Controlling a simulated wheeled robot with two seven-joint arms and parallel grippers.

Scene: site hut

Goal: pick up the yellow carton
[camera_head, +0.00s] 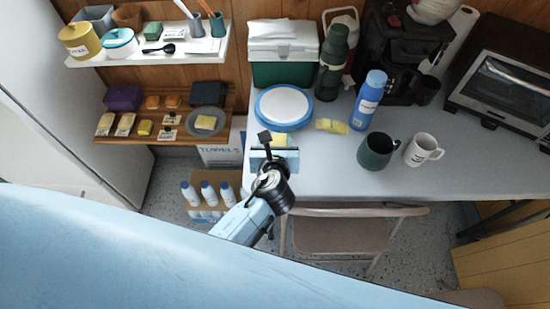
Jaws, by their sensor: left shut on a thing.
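My left gripper (274,147) is over the front left edge of the white table, with its arm coming up from the lower left. It is shut on a small pale yellow block (280,140), which I take to be the yellow carton. The gripper hides part of it, and I cannot tell whether it is clear of the table top. Another pale yellow piece (332,126) lies on the table to the right, apart from the gripper. My right gripper is not in view.
A blue-rimmed round container (284,107) stands just behind the gripper. A blue bottle (368,100), a dark green mug (377,151) and a white mug (423,149) stand to the right. A chair (340,235) is at the table's front. The table's front right is clear.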

